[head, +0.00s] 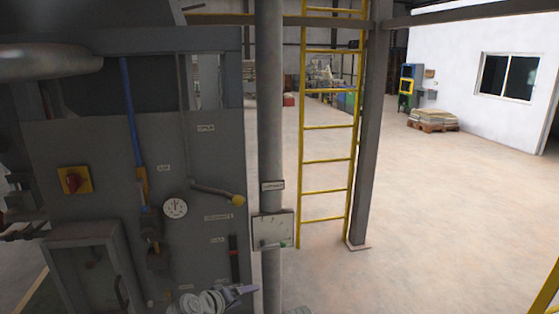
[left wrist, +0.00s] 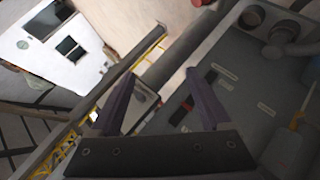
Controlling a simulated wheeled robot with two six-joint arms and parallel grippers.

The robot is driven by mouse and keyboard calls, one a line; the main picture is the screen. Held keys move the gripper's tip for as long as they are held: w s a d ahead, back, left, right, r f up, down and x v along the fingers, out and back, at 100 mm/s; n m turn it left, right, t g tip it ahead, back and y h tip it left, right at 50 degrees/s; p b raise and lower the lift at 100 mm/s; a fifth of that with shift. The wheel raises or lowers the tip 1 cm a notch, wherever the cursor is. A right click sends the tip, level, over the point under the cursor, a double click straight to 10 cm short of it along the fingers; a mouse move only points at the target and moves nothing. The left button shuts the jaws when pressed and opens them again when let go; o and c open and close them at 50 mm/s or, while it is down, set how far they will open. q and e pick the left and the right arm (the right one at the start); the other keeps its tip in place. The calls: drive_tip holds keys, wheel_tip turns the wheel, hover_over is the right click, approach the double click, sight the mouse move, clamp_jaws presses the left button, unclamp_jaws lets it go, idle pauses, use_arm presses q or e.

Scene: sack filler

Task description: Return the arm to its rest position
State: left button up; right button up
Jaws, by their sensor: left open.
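My left gripper (head: 246,291) is low in the head view, in front of the lower right part of the grey machine panel (head: 120,140). Its two purple fingers stand apart in the left wrist view (left wrist: 161,76), with nothing between them. I cannot tell how far the fingers are from the panel. My right gripper is in neither view.
The panel carries a yellow-knobbed lever (head: 218,192), a round gauge (head: 175,207) and a red rotary switch (head: 73,180). A grey vertical pipe (head: 270,120) with a small box (head: 273,230) stands at its right. Beyond are a yellow ladder (head: 328,128) and open floor (head: 430,220).

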use_arm(q)
drive_tip(key=s+d+f+m+g+y, duration=0.1)
drive_tip(key=s+d+f+m+g, duration=0.45)
drive_tip(key=s+d+f, duration=0.2)
drive_tip(key=s+a+f+m+g+y, duration=0.2)
drive_tip(key=s+y, duration=0.4)
drive_tip(key=s, duration=0.5)
drive_tip(key=shift+a+f+m+g, duration=0.2)
drive_tip(key=shift+a+m+g, duration=0.3)
drive_tip(key=shift+g, duration=0.75)
drive_tip(key=shift+c, duration=0.2)
